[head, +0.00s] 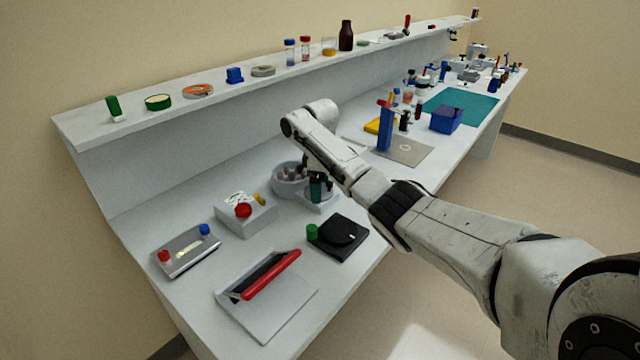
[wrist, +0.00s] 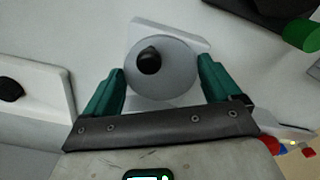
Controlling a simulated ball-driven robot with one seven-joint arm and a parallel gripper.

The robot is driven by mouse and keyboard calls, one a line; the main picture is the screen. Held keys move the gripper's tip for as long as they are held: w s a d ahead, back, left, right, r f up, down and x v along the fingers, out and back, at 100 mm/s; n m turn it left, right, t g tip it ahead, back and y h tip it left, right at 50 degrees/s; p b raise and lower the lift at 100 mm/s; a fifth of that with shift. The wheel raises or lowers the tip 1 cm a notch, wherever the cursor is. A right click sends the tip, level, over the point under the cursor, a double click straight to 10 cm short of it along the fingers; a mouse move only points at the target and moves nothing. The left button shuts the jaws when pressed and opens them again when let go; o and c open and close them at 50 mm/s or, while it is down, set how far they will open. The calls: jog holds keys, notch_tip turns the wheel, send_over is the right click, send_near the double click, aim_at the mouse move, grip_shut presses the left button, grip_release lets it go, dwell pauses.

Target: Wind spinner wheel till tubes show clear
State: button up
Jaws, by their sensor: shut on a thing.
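The spinner (head: 290,180) is a grey round bowl on a pale base, at the middle of the bench in the head view. In the wrist view its wheel (wrist: 170,82) is a grey disc with a black knob (wrist: 149,61) off its centre, on a white base. My gripper (head: 318,187) reaches down at the spinner's right side. In the wrist view the green fingers of my gripper (wrist: 163,88) stand on either side of the disc, shut on its rim. The tubes in the spinner cannot be made out; my arm hides part of it.
A black box with a green knob (head: 312,231) stands close in front. A white box with a red button (head: 243,210) is to the left. A red-handled device (head: 270,274) lies nearer the front edge. A shelf (head: 220,100) runs along the back.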

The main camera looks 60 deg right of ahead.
jog(key=m+p, duration=0.2)
jog(key=m, duration=0.1)
jog(key=shift+a+r+p, duration=0.15)
jog(key=shift+r+p, duration=0.05)
jog(key=shift+p, duration=0.15)
jog(key=shift+w+f+m+p, duration=0.1)
jog(key=shift+m+p, duration=0.7)
jog(key=shift+m, duration=1.1)
jog(key=o, duration=0.8)
jog(key=shift+c, duration=0.2)
notch_tip(320, 180, up, 11)
jog(key=shift+f+b, duration=0.15)
jog(key=shift+b, duration=0.2)
